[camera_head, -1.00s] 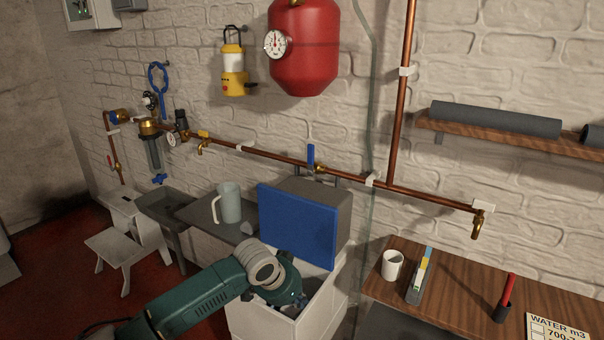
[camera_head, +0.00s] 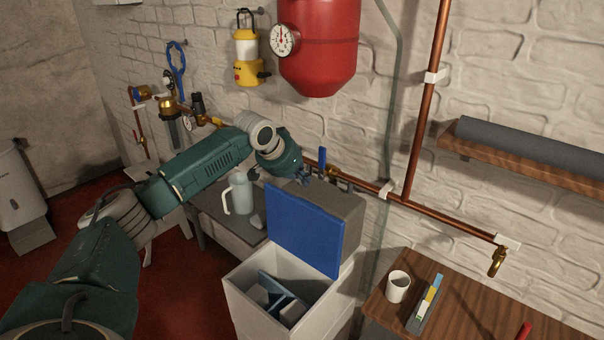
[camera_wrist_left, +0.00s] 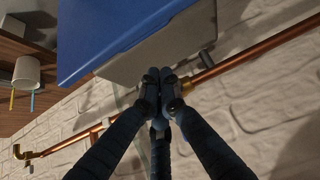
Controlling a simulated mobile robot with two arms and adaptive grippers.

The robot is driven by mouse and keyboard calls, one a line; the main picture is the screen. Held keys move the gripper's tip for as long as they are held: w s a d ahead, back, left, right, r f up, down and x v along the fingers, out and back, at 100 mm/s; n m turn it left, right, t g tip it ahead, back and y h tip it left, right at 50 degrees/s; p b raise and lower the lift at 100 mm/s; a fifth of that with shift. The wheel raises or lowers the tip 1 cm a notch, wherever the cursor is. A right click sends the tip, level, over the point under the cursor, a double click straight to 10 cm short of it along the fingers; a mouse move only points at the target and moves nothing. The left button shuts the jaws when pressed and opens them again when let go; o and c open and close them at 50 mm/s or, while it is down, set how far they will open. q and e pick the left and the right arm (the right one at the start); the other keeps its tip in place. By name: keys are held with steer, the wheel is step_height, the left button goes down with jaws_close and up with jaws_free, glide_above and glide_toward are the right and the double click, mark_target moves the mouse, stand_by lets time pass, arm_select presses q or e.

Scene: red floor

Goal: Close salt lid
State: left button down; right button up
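The salt box (camera_head: 290,300) is a white bin with its top open, and blue and white pieces lie inside it. Its blue lid (camera_head: 305,230) stands raised at the back edge, in front of a grey unit (camera_head: 340,207). In the left wrist view the lid (camera_wrist_left: 110,32) fills the upper left. My left gripper (camera_head: 307,180) is above and behind the lid's top edge, near the wall pipe. In the left wrist view its fingers (camera_wrist_left: 160,80) are together, with nothing visible between them, and appear close to the grey unit. My right gripper is not in view.
A copper pipe (camera_head: 375,188) with a blue-handled valve (camera_head: 322,160) runs along the wall just behind the lid. A pitcher (camera_head: 241,193) stands left of the box. A wooden table (camera_head: 455,295) with a white mug (camera_head: 398,287) is at right.

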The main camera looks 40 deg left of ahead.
arm_select(q)
steer(key=p+x, duration=0.1)
steer(key=x, duration=0.5)
steer(key=shift+w+d+f, duration=0.1)
steer(key=shift+w+f, duration=0.05)
steer(key=shift+w, duration=0.15)
steer(key=s+p, duration=0.1)
steer(key=s, duration=0.3)
steer(key=shift+s+p, duration=0.15)
steer(key=shift+p, duration=0.15)
